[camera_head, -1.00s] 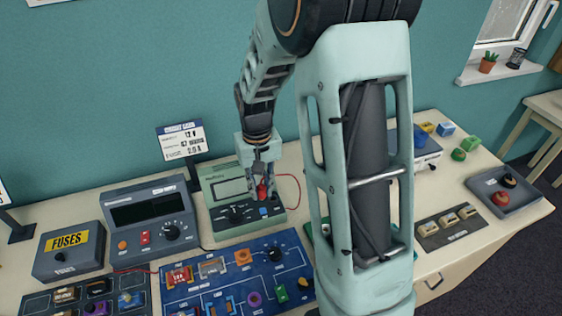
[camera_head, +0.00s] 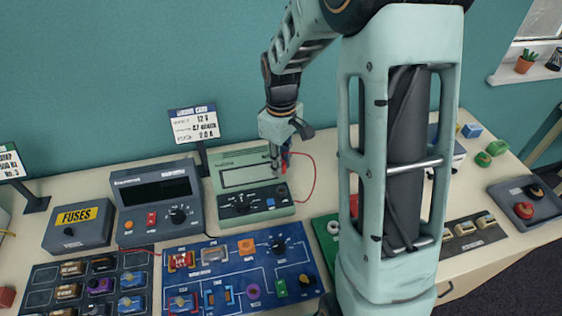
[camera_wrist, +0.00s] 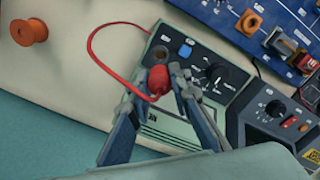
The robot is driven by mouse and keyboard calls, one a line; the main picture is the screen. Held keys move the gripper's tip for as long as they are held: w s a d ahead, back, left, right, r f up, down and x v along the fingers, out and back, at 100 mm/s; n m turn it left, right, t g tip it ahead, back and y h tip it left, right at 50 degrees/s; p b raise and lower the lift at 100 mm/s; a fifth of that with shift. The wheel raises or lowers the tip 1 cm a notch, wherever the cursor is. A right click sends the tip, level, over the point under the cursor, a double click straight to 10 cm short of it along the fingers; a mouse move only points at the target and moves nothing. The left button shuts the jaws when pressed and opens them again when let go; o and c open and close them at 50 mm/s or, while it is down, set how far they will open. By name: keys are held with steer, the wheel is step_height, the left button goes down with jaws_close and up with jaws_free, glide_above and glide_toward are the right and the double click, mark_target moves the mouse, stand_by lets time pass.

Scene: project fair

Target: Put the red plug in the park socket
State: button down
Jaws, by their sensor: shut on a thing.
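My gripper (camera_head: 281,166) is above the right side of the pale green meter (camera_head: 228,184). In the wrist view my gripper (camera_wrist: 156,86) is shut on the red plug (camera_wrist: 158,79), which sits between the fingertips. In the head view the red plug (camera_head: 286,157) is mostly hidden by the fingers. A red lead (camera_wrist: 97,36) loops from the plug to the meter's edge. On the meter (camera_wrist: 168,128), a dark round socket (camera_wrist: 160,52) shows beside a blue plug (camera_wrist: 185,51); it looks empty. I cannot read which socket is marked park.
A dark grey power unit (camera_head: 124,196) stands left of the meter, with the fuses box (camera_head: 78,226) beyond. A blue circuit board (camera_head: 205,262) lies in front. An orange spool (camera_wrist: 29,32) lies on the bench in the wrist view.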

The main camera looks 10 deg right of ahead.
steer(key=shift+f+b, duration=2)
steer(key=shift+f, duration=1.15)
steer(key=shift+f+b, duration=0.75)
steer(key=shift+f, duration=0.15)
steer(key=c, duration=1.7)
jaws_free()
steer(key=shift+o, duration=0.2)
steer(key=o, duration=0.4)
steer(key=shift+o, duration=0.2)
steer(key=shift+r, duration=0.15)
steer(key=shift+r+p, duration=2.95)
steer(key=shift+r, duration=0.95)
